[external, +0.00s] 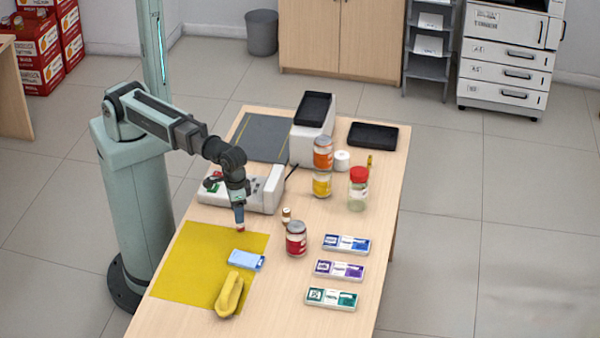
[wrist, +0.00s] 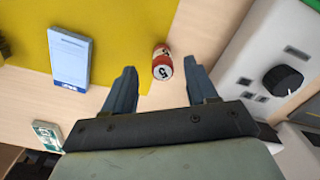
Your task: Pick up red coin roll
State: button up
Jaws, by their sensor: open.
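The red coin roll (wrist: 162,64) has a pale end with a dark number and sits at the edge of the yellow mat (wrist: 120,22). In the wrist view it shows in the gap between the two fingertips of my gripper (wrist: 159,70). My gripper is open, with one finger on either side of the roll; I cannot tell whether either finger touches it. In the external view my gripper (external: 239,208) points down near the mat's upper right corner, and the red coin roll (external: 240,228) is small and partly hidden just below it.
A light blue pack (external: 246,261) and a yellow object (external: 229,294) lie on the mat. A white machine (external: 262,194) stands close behind my gripper. A small brownish roll (external: 286,215) and a red-labelled jar (external: 296,240) stand to the right. Colored boxes (external: 337,270) lie farther right.

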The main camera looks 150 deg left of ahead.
jog(key=shift+a+f, duration=0.15)
jog(key=shift+f, duration=1.15)
jog(key=shift+a+f, duration=0.15)
jog(key=shift+f, duration=1.15)
jog(key=shift+c, duration=0.4)
grip_shut()
